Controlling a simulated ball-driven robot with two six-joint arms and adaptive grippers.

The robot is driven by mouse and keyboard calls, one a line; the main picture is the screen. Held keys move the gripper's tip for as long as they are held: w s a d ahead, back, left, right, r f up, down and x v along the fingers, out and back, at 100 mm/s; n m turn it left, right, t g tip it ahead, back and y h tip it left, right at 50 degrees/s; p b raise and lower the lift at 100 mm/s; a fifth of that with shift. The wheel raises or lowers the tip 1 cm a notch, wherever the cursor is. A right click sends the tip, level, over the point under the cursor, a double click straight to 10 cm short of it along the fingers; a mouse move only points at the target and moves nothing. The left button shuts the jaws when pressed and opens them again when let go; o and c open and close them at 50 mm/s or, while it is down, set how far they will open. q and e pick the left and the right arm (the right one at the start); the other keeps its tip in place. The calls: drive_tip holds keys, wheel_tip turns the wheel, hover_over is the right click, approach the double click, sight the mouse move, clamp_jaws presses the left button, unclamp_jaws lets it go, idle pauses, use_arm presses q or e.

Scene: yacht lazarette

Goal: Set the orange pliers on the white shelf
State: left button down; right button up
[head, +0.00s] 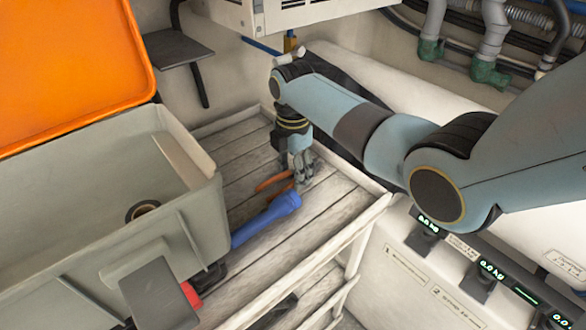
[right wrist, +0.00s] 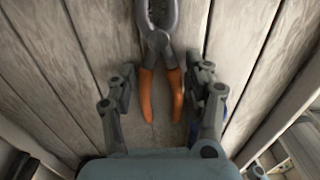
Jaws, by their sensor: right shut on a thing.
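The orange pliers (head: 272,182) lie on a pale, whitewashed plank shelf (head: 318,218) in the head view, partly hidden by my right gripper (head: 298,180). In the right wrist view, the pliers (right wrist: 147,95) show their orange handles between my two fingers and their grey jaws beyond the fingertips. My right gripper (right wrist: 165,82) points down at the planks and is shut on the pliers. I cannot tell whether they are clear of the planks. My left gripper is not in view.
A blue flashlight (head: 268,215) lies on the planks close by the pliers. A grey toolbox (head: 205,215) with an open orange lid (head: 70,60) stands at left, with a dark tape roll (head: 143,210) inside. A low rim (head: 365,225) edges the planks. A white unit (head: 280,12) hangs above.

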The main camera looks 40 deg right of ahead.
drive_tip(key=o, duration=1.3)
drive_tip(key=shift+f, duration=0.1)
wheel_tip(320, 180, up, 12)
drive_tip(key=shift+r, duration=0.15)
